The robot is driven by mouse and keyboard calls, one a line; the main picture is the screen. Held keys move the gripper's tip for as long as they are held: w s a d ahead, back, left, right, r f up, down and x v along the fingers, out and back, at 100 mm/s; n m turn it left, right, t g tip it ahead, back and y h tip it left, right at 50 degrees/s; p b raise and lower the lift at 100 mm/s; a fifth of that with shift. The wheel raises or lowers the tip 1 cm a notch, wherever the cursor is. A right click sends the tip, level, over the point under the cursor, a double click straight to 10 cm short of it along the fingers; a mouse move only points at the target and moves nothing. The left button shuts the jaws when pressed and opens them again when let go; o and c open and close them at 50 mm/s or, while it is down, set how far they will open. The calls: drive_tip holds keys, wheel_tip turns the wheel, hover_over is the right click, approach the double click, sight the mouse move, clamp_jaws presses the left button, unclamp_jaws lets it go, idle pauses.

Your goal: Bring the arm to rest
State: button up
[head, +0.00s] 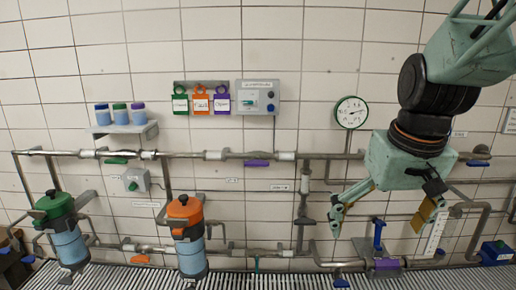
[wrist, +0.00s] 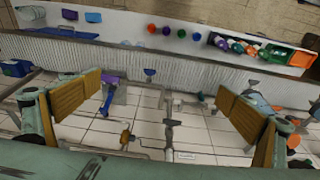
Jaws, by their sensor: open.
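My arm hangs down from the upper right in the head view, in front of the tiled wall. My gripper (head: 382,218) is at its lower end, with its fingers spread wide and pointing down. It is empty and in front of the pipes below the round gauge (head: 351,112). In the wrist view my gripper (wrist: 165,112) also shows open, with a wooden-coloured pad on each finger and nothing between them. Whether the fingers touch the pipework behind them cannot be told.
Pipes (head: 230,154) run along the wall. A green-topped canister (head: 68,240) and an orange-topped canister (head: 190,245) stand at left. A shelf (head: 124,130) holds jars; a control box (head: 258,97) hangs beside tags. The wrist view shows a bench (wrist: 190,40) with coloured parts and a green bin (wrist: 278,54).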

drive_tip(key=s+a+b, duration=0.2)
drive_tip(key=s+b, duration=0.1)
drive_tip(key=s, duration=0.8)
drive_tip(key=s+a+f+t+b, duration=0.1)
drive_tip(key=s+a+b, duration=0.1)
drive_tip(key=s, duration=0.9)
drive_tip(key=shift+s+a+b, duration=0.35)
drive_tip(key=shift+a+b, duration=0.05)
drive_tip(key=shift+a, duration=0.2)
drive_tip(key=c, duration=2.1)
drive_tip(key=shift+w, duration=0.1)
